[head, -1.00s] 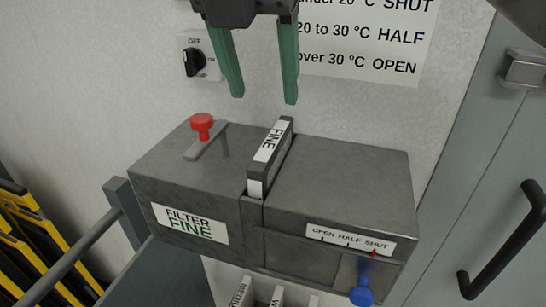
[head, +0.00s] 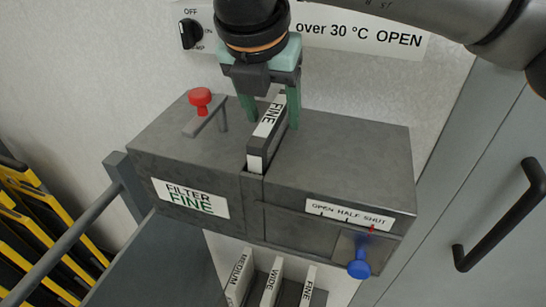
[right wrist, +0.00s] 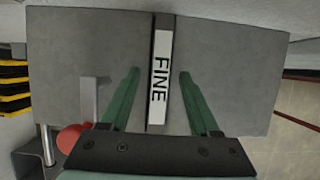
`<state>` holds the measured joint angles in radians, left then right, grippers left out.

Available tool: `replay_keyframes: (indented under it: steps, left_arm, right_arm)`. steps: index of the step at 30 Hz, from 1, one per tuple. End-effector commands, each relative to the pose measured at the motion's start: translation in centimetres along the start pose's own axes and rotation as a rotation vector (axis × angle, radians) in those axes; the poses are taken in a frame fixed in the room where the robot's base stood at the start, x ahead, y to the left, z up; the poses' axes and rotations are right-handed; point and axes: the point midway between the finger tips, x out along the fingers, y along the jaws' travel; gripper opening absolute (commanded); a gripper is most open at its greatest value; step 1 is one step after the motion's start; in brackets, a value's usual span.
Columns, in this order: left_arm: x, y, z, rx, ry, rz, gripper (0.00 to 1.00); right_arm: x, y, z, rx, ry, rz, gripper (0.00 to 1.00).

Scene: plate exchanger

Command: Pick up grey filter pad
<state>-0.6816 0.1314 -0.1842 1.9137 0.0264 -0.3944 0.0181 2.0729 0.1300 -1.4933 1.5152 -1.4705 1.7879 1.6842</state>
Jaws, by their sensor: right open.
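The grey filter pad (head: 256,152) stands upright in the slot in the top of the dark grey filter box (head: 330,160). Its top edge has a white label reading FINE, and it sticks up above the box. It also shows in the right wrist view (right wrist: 161,75), between the two green fingers. My right gripper (head: 270,124) is open, with one finger on each side of the pad's upper part. In the right wrist view (right wrist: 160,75) a gap shows between each finger and the pad. My left gripper is not in view.
A red knob on a lever (head: 200,97) stands on the box's left top. A blue knob (head: 359,265) is at its lower front right. Labelled pads (head: 270,282) stand in a rack below. A grey rail (head: 70,250) and a door handle (head: 500,225) flank the box.

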Motion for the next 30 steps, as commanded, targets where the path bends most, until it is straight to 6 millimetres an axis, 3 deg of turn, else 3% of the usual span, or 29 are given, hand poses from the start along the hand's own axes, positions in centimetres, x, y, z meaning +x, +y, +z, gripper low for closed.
replay_keyframes:
  steps: [5,21,30]
  left_arm:
    - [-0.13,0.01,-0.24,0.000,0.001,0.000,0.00]
    - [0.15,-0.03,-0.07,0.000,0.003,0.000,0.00]
    - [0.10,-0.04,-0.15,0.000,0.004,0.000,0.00]
  right_arm:
    - [1.30,0.00,-0.01,0.000,0.000,0.001,0.62]
    - [1.49,0.00,-0.08,0.000,-0.001,0.000,0.62]
    - [1.42,0.01,-0.05,0.000,0.000,0.000,0.31]
